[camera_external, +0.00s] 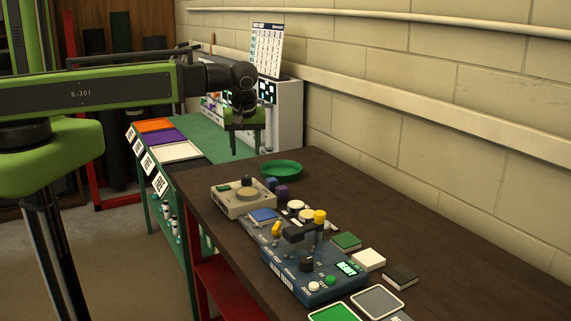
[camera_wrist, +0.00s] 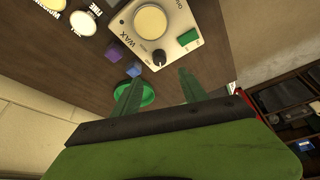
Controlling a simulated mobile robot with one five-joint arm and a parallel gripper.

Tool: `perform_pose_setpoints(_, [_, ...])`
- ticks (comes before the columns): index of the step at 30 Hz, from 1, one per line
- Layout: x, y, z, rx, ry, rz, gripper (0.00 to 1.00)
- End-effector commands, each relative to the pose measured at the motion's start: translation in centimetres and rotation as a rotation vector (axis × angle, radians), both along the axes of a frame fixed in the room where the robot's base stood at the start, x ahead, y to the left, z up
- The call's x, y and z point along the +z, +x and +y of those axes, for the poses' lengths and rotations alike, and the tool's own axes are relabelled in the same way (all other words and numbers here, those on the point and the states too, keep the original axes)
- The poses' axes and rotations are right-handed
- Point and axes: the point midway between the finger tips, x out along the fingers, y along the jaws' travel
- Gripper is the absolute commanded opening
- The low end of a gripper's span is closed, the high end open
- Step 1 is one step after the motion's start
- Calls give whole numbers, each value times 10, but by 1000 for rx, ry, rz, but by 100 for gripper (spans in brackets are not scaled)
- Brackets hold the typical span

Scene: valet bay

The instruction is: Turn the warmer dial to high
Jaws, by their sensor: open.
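The warmer (camera_external: 236,206) is a beige box near the far end of the dark table. In the wrist view, the warmer (camera_wrist: 123,22) bears the word WAX, a round cream pot (camera_wrist: 150,21) and a green square (camera_wrist: 188,37). Its small dark dial (camera_wrist: 159,58) sits near the edge facing my gripper; it also shows in the external view (camera_external: 247,180). I cannot read the dial's setting. My gripper (camera_external: 245,151) is open, pointing down above the table just beyond the warmer. In the wrist view, the dial appears just beyond the gap between my fingertips (camera_wrist: 160,76), apart from them.
A green dish (camera_external: 281,170), a blue cube (camera_external: 270,183) and a purple cube (camera_external: 282,191) stand close to the warmer. A blue control unit (camera_external: 312,288) and several pads and jars lie nearer the camera. A wall (camera_external: 400,130) runs along the right.

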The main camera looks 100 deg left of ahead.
Motion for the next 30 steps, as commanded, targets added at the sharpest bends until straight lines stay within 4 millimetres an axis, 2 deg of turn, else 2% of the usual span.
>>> perform_pose_setpoints(1, [-22,-2,4,1,0,0,51])
perform_pose_setpoints(12, [-90,-13,31,0,0,0,51])
perform_pose_setpoints(18, [-105,-16,39,-1,0,0,51])
perform_pose_setpoints(28, [-104,-17,40,-1,0,0,51])
perform_pose_setpoints(30, [-104,-17,40,-1,0,0,41])
